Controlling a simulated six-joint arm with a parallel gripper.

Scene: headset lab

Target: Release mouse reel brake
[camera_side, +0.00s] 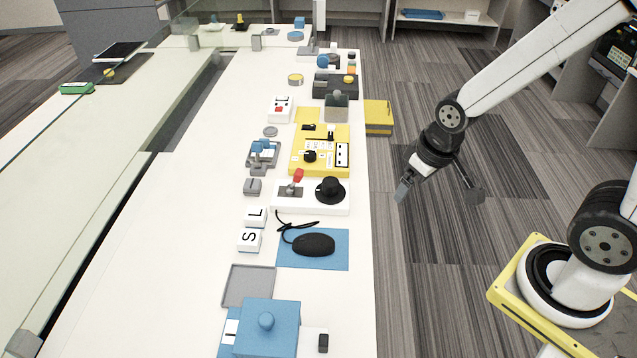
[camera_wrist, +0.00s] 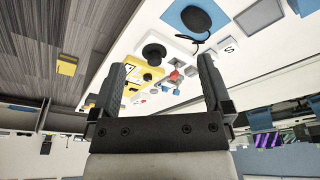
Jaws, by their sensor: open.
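A black mouse (camera_side: 313,244) lies on a blue pad (camera_side: 335,262) on the white table; it also shows in the wrist view (camera_wrist: 196,18). Its black cable (camera_side: 284,228) curls off to the left and up toward a white box (camera_side: 312,204). This box has a red-tipped lever (camera_side: 297,176) and a big black knob (camera_side: 330,190); the knob also shows in the wrist view (camera_wrist: 153,52). Which part is the reel brake, I cannot tell for sure. My gripper (camera_side: 438,192) is open and empty, off the table's right edge over the floor. Its two fingers are wide apart in the wrist view (camera_wrist: 162,68).
A yellow panel (camera_side: 341,134) with knobs stands beyond the white box. Letter blocks S (camera_side: 249,239) and L (camera_side: 255,216) lie left of the mouse. A grey tray (camera_side: 249,285) and a blue box (camera_side: 268,330) stand nearer. A yellow box (camera_side: 378,116) juts past the table's right edge.

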